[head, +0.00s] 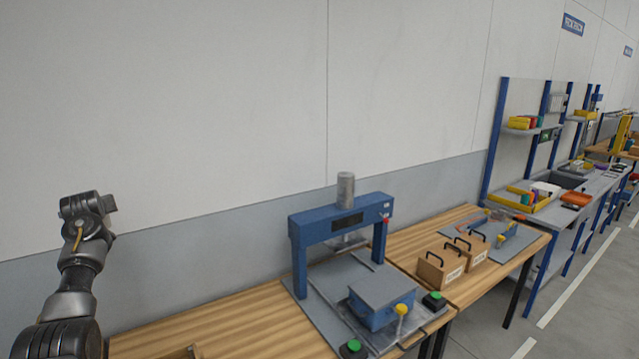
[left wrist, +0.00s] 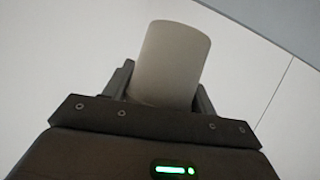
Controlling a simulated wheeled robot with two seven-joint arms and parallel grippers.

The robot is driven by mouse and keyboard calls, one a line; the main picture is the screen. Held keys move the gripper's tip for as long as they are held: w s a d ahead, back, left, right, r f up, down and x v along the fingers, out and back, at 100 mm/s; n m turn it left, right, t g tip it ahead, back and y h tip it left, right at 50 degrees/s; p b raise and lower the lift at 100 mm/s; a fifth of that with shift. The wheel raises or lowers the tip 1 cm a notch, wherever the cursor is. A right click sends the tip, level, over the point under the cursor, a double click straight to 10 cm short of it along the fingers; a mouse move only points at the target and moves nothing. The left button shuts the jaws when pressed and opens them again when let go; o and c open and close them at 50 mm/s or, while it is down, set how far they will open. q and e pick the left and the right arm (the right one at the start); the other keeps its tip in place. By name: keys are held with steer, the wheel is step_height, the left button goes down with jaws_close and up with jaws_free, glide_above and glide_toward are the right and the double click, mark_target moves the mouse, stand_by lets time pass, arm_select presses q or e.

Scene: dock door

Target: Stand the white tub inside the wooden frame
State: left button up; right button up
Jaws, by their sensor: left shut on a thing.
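The white tub (left wrist: 172,60) shows in the left wrist view as a plain pale cylinder. My left gripper (left wrist: 165,88) is shut on it, with a dark finger on each side. Its lower end is hidden by the gripper body. A wall fills the background there, and no table surface shows near the tub. In the head view my left arm rises at the left edge, but the tub cannot be made out. A small wooden edge (head: 183,353) at the bottom of the head view may be part of the wooden frame; the rest is cut off. My right gripper is not in view.
A wooden bench (head: 225,322) runs along the wall. A blue press (head: 340,225) with green buttons stands on it. Wooden boxes with black handles (head: 440,268) sit further right. Blue shelving (head: 495,130) stands beyond. The bench left of the press looks clear.

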arm_select(q)
step_height(320, 180, down, 8)
steer(key=w+d+m+t+h, duration=0.1)
steer(key=d, duration=0.2)
steer(key=s+d+f+y, duration=0.1)
steer(key=s+d+f, duration=0.6)
steer(key=s+f, duration=0.45)
steer(key=w+d+r+m+t+h, duration=0.15)
steer(key=d+r, duration=0.25)
steer(key=d, duration=0.7)
steer(key=w+d+r+m+h, duration=0.1)
steer(key=d+r+m+h, duration=0.2)
steer(key=d, duration=0.7)
steer(key=s+d+r+m+h, duration=0.1)
steer(key=s+d+r+h, duration=0.1)
steer(key=s+d+r, duration=0.5)
steer(key=s+d+r+m+h, duration=0.2)
steer(key=s+d+r, duration=0.15)
steer(key=d, duration=0.55)
step_height(320, 180, down, 15)
steer(key=s+b, duration=0.1)
steer(key=b, duration=1.3)
steer(key=shift+a+t, duration=0.15)
steer(key=shift+t, duration=0.3)
